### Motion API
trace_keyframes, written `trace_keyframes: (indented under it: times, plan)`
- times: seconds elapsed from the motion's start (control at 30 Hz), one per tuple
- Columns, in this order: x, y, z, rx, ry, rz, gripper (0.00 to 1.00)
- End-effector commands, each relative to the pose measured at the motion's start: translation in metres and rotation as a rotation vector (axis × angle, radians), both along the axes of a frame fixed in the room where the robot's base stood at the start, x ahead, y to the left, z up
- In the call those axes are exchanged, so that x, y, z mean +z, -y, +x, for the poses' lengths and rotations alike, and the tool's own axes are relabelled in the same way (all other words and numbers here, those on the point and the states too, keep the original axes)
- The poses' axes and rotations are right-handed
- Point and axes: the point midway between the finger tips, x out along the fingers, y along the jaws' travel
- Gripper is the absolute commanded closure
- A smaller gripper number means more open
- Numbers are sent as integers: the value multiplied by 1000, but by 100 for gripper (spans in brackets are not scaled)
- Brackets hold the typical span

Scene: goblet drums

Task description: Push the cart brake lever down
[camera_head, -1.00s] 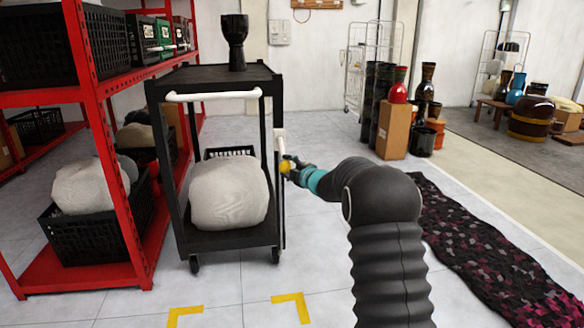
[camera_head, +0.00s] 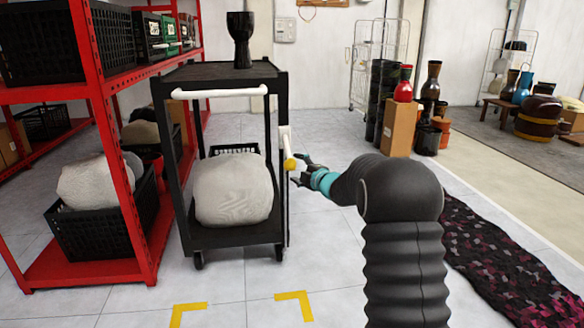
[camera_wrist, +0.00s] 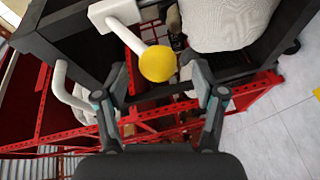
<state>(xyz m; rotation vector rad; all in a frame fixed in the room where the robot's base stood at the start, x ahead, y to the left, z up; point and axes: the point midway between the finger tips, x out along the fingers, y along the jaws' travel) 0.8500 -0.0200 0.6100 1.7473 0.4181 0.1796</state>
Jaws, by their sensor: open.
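The black cart (camera_head: 235,240) stands left of centre, with a white push handle (camera_head: 219,92) across its near top. The brake lever is a white rod with a yellow ball knob (camera_head: 290,164), mounted on a white plate (camera_head: 284,139) on the cart's right post. In the wrist view the white lever rod (camera_wrist: 124,42) ends in the yellow knob, ahead of my fingertips. My gripper (camera_head: 299,169) is open just right of the knob. In the wrist view my gripper (camera_wrist: 160,97) has its fingers spread with nothing between the tips. I cannot tell whether a finger touches the knob.
A black goblet drum (camera_head: 240,40) stands on the cart's top, and a pale wrapped bundle (camera_head: 233,190) lies on its lower shelf. A red rack (camera_head: 105,150) is close on the left. A patterned rug (camera_head: 500,255) lies right of my arm. Yellow corner marks (camera_head: 294,297) are on the open floor.

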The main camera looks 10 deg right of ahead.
Motion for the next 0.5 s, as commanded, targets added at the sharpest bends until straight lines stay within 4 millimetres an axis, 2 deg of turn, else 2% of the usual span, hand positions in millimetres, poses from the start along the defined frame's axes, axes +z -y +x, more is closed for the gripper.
trace_keyframes:
  times: [0.1, 0.23, 0.5]
  plan:
    - [3, 10, -24, -1, 0, -1, 30]
    - [5, 18, -46, 0, -1, 0, 30]
    - [8, 28, -71, 2, 1, -1, 30]
